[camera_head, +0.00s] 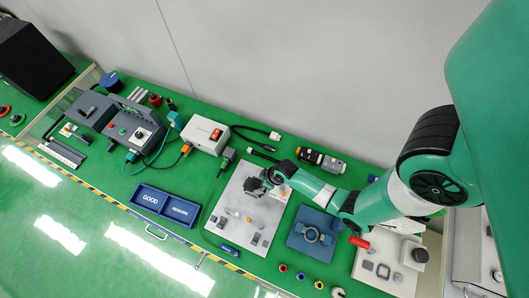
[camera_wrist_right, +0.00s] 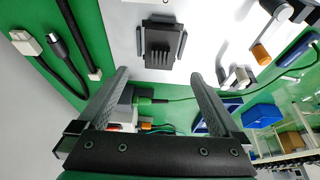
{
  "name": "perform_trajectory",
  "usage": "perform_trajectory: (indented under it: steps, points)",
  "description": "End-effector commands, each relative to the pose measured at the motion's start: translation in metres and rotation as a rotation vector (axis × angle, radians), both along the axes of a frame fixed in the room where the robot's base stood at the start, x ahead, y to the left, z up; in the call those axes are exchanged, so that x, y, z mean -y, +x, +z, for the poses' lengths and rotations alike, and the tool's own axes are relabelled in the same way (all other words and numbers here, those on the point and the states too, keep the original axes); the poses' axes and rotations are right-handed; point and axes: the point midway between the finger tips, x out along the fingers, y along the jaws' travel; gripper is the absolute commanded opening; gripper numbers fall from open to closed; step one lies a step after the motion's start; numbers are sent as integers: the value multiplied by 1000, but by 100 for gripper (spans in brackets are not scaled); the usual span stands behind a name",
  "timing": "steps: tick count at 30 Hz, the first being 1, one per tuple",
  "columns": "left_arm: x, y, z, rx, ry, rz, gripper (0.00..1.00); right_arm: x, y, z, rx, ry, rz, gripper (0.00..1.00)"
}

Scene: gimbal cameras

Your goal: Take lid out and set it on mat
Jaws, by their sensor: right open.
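My right gripper (camera_head: 262,183) is over the upper part of the white fixture plate (camera_head: 222,213). In the right wrist view, its two fingers (camera_wrist_right: 159,74) are spread apart with nothing between the tips. A dark grey ribbed piece (camera_wrist_right: 162,42), possibly the lid, sits on the white plate just beyond the fingertips, roughly centred between them. In the head view the gripper largely hides this piece. The green surface (camera_head: 280,262) around the plate is the only mat-like area I can make out for certain. My left gripper is not in view.
A blue-grey block with a round clamp (camera_head: 296,241) stands right of the plate. A blue two-part GOOD/REWORK tray (camera_head: 165,205) lies to the left. A white box with a red switch (camera_head: 208,134) and cables stand behind. Small coloured rings (camera_head: 300,276) lie near the front edge.

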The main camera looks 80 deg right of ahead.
Motion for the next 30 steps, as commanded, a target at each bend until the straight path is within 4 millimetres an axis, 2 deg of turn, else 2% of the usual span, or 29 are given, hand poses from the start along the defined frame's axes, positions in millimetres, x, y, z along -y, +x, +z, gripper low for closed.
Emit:
perform_trajectory:
  steps: [1, 7, 13, 22, 23, 30]
  points:
    - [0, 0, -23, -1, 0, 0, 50, 1, 4, -23, 0, 1, 1, 100]
    - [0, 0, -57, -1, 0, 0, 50, 5, 20, -59, 0, 1, 1, 100]
    - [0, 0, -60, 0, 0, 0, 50, 7, 29, -73, 0, 1, 0, 100]
    - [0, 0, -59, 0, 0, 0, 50, 8, 30, -74, 0, 0, 0, 100]
    - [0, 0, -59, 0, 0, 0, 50, 8, 30, -74, 0, 0, 0, 96]
    - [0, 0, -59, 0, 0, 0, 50, 8, 30, -74, 0, 0, 0, 53]
